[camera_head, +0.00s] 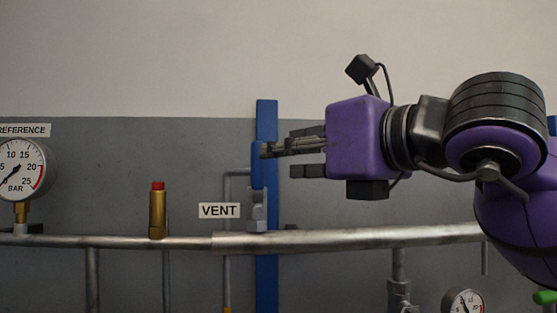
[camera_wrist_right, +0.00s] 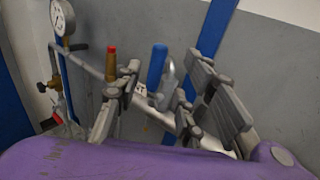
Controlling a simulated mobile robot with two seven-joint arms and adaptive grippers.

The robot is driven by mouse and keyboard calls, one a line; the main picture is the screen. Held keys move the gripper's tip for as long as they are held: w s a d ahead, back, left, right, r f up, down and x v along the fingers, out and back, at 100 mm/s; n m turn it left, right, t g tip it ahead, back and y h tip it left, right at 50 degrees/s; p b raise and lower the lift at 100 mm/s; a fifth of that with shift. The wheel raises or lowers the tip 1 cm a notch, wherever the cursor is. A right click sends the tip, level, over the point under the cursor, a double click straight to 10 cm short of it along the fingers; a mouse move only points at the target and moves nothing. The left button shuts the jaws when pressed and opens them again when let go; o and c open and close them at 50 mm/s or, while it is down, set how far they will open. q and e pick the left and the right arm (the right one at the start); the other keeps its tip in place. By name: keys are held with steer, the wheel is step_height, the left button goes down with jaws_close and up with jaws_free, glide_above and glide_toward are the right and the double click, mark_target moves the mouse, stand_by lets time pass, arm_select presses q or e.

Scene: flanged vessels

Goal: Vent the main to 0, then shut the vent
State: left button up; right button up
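The vent valve has a blue lever handle (camera_head: 258,165) standing upright above its grey body (camera_head: 257,212), beside the VENT label (camera_head: 219,210). The handle also shows in the wrist view (camera_wrist_right: 157,66). My right gripper (camera_head: 277,160) reaches in from the right at handle height. Its fingers are spread, and in the wrist view the handle appears in the gap between them. I cannot tell whether a finger touches it. The REFERENCE gauge (camera_head: 22,168) at the left has its needle pointing lower left. My left gripper is not in view.
A silver horizontal pipe (camera_head: 350,238) runs below the gripper. A brass fitting with a red cap (camera_head: 157,212) stands on the pipe. A second gauge (camera_head: 464,303) is cut off at the bottom edge. A blue post (camera_head: 267,275) rises behind the vent.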

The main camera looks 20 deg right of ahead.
mark_target(258, 180)
steer(key=p+x, duration=0.1)
steer(key=x, duration=0.6)
steer(key=shift+s+a+r+p, duration=0.1)
steer(key=shift+p, duration=0.3)
steer(key=shift+w+a, duration=0.1)
steer(key=shift+w, duration=0.2)
jaws_close()
